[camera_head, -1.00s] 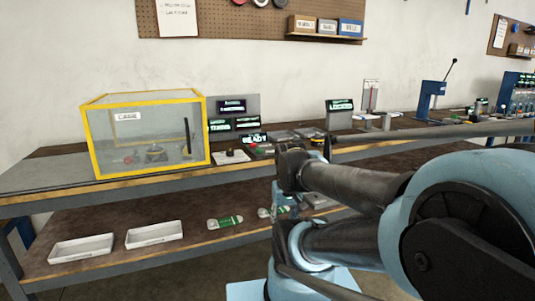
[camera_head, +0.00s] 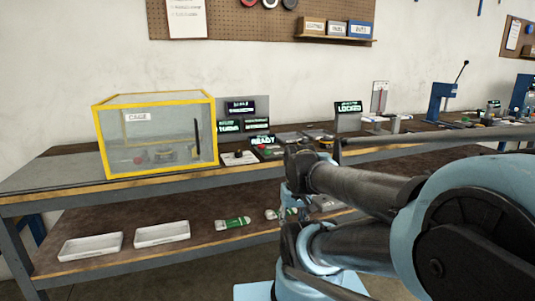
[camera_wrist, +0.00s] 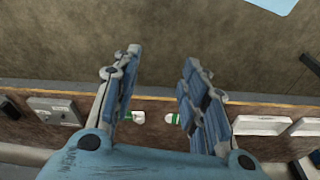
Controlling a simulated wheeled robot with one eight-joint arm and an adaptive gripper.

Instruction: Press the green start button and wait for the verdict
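The yellow-framed clear cage (camera_head: 157,92) stands on the bench at left in the head view, with a small drone-like object (camera_head: 160,154) inside. A control box with a lit READY display (camera_head: 262,140) sits to its right, with a red knob (camera_head: 262,147) on or by it. My gripper is open and empty in the wrist view (camera_wrist: 162,60), above the lower shelf's front edge and the floor. In the head view my arm hides part of the bench, and the fingers are hard to see.
Lit screens (camera_head: 240,106) stand behind the control box. A LOCKED display (camera_head: 347,116) is farther right. Two white trays (camera_head: 162,233) and green-and-white items (camera_head: 233,223) lie on the lower shelf. A blue press (camera_head: 441,101) stands at back right. The floor in front is clear.

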